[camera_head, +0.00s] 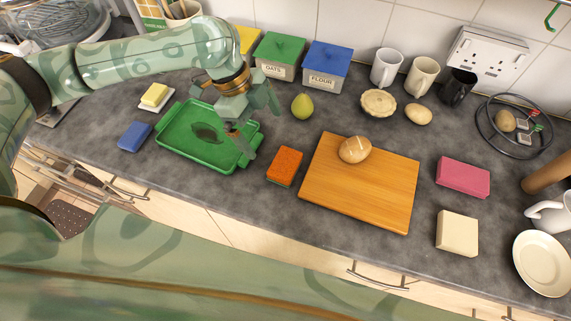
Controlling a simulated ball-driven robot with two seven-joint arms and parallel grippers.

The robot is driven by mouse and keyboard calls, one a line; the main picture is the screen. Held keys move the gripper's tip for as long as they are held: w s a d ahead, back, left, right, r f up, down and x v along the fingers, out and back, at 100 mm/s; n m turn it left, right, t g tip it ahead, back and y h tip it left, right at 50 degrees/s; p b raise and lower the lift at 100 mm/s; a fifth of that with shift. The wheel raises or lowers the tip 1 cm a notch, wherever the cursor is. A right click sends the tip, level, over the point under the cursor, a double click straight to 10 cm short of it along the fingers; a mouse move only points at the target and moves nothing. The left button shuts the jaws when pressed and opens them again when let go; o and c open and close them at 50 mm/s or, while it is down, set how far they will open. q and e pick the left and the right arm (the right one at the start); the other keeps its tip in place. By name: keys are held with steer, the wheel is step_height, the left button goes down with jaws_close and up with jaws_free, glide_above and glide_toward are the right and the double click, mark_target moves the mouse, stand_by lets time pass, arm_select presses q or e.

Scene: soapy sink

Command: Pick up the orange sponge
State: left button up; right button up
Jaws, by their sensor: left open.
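The orange sponge (285,166) lies flat on the dark grey worktop, between the green tray and the wooden board. It is a small block with a darker side edge. My left gripper (261,126) is open and empty, with its fingers pointing down above the right part of the green tray. It is up and to the left of the sponge and apart from it. My right gripper is not in view.
A green tray (185,153) holds a dark oval thing. A wooden board (350,195) bears a brown, potato-like thing (355,150). A pear (302,106) stands behind the sponge. A blue block (134,136), a pink block (463,177) and a cream block (457,233) lie apart.

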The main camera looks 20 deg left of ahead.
arm_select(q)
steer(key=b, duration=0.2)
glide_toward(281, 161)
steer(key=x, duration=0.5)
steer(key=shift+s+d+r, duration=0.15)
steer(key=shift+s+d, duration=0.15)
steer(key=shift+d, duration=0.05)
steer(key=x, duration=0.3)
steer(key=b+x, duration=0.1)
steer(key=x, duration=0.1)
steer(key=shift+w+a+f, duration=0.25)
steer(key=shift+w+f, duration=0.1)
steer(key=shift+r, duration=0.1)
steer(key=c, duration=0.9)
